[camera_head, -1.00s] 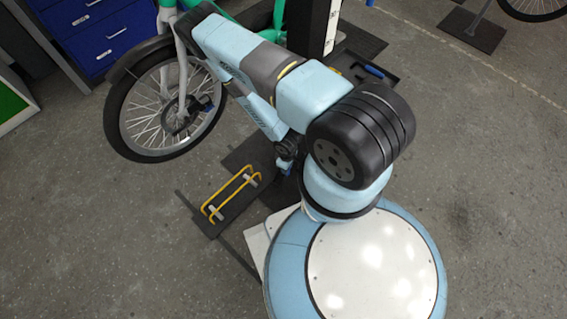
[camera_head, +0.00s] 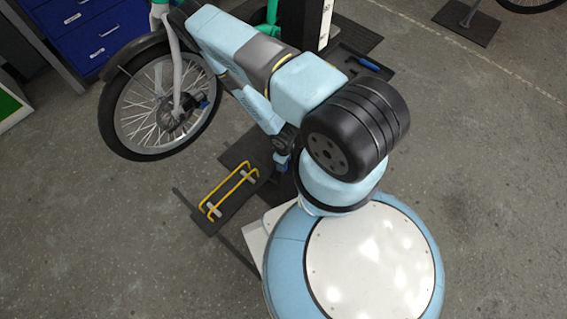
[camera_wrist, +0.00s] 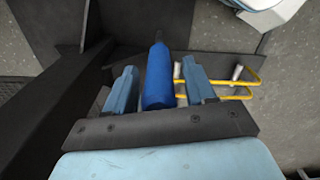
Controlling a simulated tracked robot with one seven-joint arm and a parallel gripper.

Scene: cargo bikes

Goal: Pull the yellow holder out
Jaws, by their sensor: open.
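The yellow holder (camera_head: 229,192) is a looped yellow bar with grey posts on a dark flat plate, low in front of the bike wheel. In the wrist view, its looped end (camera_wrist: 250,88) shows right of my right finger, and some yellow shows between the fingers. My gripper (camera_wrist: 158,66) is open, with its two light-blue fingers apart. A blue cylindrical handle (camera_wrist: 158,82) stands between them; I cannot tell whether either finger touches it. In the head view my gripper (camera_head: 282,160) is small and partly hidden by my arm, at the right of the holder.
The bike's front wheel (camera_head: 162,105) stands behind the holder. Blue drawers (camera_head: 95,32) are at the back left. A black plate with a blue-handled tool (camera_head: 368,64) lies behind my arm. Grey floor left of the holder is clear.

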